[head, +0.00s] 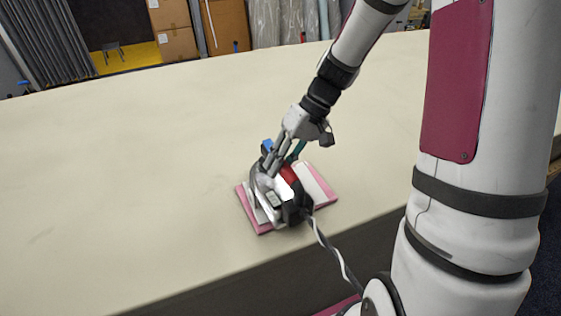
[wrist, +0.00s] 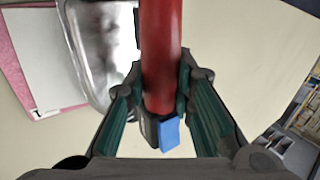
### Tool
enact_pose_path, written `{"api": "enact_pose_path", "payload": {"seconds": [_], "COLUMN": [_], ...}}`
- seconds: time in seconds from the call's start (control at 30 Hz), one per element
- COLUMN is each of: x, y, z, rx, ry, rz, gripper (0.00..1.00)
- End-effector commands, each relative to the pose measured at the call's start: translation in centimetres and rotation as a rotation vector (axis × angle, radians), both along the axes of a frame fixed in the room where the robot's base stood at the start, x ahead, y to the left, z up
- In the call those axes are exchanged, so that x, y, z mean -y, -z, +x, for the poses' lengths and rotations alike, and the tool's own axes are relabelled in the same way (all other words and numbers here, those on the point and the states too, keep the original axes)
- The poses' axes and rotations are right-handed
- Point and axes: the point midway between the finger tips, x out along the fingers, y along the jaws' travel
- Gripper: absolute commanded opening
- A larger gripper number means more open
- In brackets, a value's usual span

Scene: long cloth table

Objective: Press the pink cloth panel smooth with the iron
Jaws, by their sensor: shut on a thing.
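The pink cloth panel (head: 327,198) lies flat near the table's front edge, with a white layer (head: 312,181) on top of it. Its pink edge also shows in the wrist view (wrist: 14,70), beside the white sheet (wrist: 42,60). The iron (head: 267,188), grey and black with a red handle (wrist: 160,55), is over the middle of the panel and hides much of it. Whether its plate touches the cloth cannot be told. My gripper (head: 281,160) is shut on the handle from above; its fingers (wrist: 160,105) flank the red handle in the wrist view.
The long cream table (head: 130,170) is bare to the left and behind. A cord (head: 328,247) runs from the iron over the front edge towards my body. Cardboard boxes (head: 174,30) stand beyond the table.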

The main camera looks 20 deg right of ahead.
Motion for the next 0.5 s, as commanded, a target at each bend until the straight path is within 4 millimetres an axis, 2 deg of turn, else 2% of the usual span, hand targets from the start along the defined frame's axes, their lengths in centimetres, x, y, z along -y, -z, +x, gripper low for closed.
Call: {"api": "enact_pose_path", "payload": {"seconds": [0.5], "x": [-0.02], "y": [0.68], "z": [0.09], "rx": [0.002], "ry": [0.000], "rz": [0.001], "gripper": [0.00]}}
